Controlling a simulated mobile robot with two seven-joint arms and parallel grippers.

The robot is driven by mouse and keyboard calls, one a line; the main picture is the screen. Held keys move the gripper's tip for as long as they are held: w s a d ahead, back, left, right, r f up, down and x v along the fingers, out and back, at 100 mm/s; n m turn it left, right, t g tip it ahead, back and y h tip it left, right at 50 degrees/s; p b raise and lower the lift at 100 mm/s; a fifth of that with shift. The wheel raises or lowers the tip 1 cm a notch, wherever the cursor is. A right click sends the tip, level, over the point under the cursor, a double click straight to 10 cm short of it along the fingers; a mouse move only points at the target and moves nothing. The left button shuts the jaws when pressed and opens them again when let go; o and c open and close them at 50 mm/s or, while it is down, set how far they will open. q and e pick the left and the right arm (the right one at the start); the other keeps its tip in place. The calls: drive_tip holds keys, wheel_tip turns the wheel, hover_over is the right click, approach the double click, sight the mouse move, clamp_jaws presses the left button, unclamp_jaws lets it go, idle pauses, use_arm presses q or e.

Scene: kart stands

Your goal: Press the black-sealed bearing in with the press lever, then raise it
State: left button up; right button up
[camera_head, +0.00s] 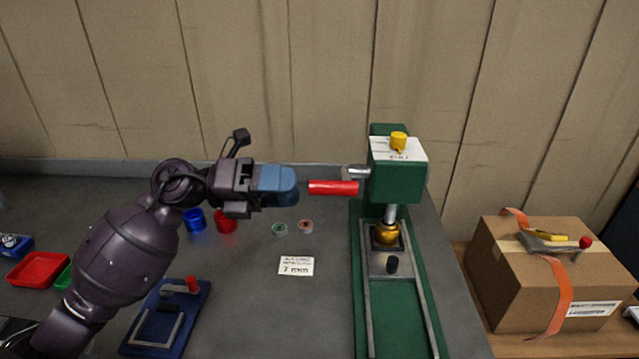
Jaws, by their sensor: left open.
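The green arbor press (397,180) stands at the right side of the bench. Its lever has a red grip (333,187) that points left and lies about level. A gold-coloured round part (386,234) sits under the press ram (390,213). I cannot make out a black-sealed bearing there; the ram covers the top of the part. My left gripper (284,186) has blue fingers and is open. Its tips are just left of the lever grip's end, with a small gap between. My right gripper is not in view.
Two small rings, one green-centred (279,229) and one red-centred (305,226), lie near a white label card (296,266). Blue (194,220) and red (226,222) cups stand behind my left arm. A blue fixture (167,318) is at front left. A cardboard box (540,275) stands right.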

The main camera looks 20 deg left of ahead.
sight(320, 189)
use_arm(q)
drive_tip(key=shift+p+x, duration=0.35)
drive_tip(key=shift+x, duration=2.45)
drive_tip(key=shift+w, duration=0.1)
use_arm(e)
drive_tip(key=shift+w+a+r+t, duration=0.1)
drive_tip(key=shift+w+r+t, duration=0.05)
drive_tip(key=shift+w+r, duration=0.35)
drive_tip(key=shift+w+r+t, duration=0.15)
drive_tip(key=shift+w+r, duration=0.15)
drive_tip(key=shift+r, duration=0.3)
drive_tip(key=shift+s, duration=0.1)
use_arm(q)
drive_tip(key=c, duration=0.4)
clamp_jaws()
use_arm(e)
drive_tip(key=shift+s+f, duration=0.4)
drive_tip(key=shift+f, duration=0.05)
